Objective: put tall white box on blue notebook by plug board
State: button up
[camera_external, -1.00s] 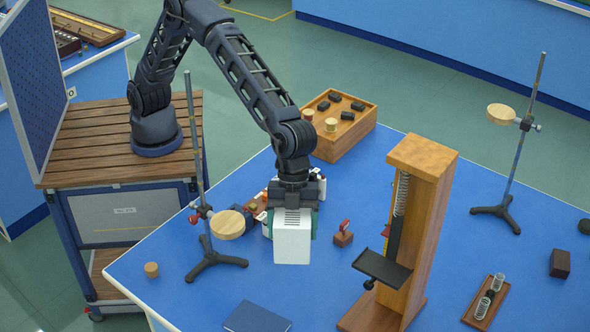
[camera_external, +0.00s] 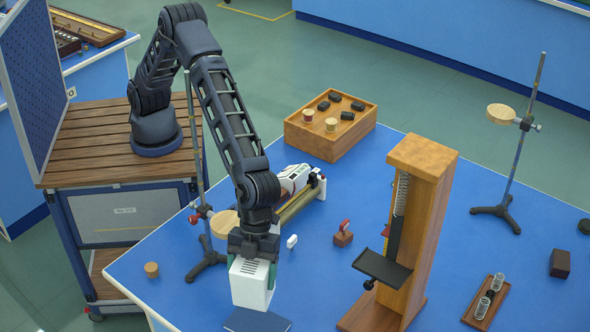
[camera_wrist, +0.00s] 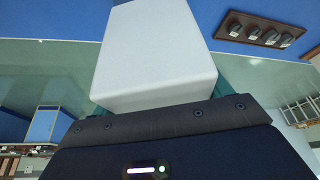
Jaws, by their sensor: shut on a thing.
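The tall white box (camera_external: 250,285) is held in my gripper (camera_external: 253,262), which is shut on it from above. The box has a slotted grey patch near its top and leans slightly. In the wrist view the white box (camera_wrist: 155,55) fills the upper middle, with the gripper's teal fingers at its sides. The blue notebook (camera_external: 257,322) lies at the table's front edge, directly below the box in the picture and partly cut off. I cannot tell how large the gap between box and notebook is. The plug board (camera_wrist: 262,35) appears to be the brown strip with several dark round knobs in the wrist view.
A clamp stand (camera_external: 207,262) with a wooden disc is close to my arm's left. A tall wooden spring stand (camera_external: 425,220) is to the right. A white-and-wood apparatus (camera_external: 298,190) and a small white block (camera_external: 291,241) lie behind the gripper. A wooden tray (camera_external: 330,145) is at the back.

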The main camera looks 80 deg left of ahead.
aim_at(254, 302)
notch_tip(254, 302, down, 11)
jog(key=shift+r, duration=0.2)
dwell(0.4)
jog(key=shift+f, duration=0.15)
jog(key=o, duration=1.3)
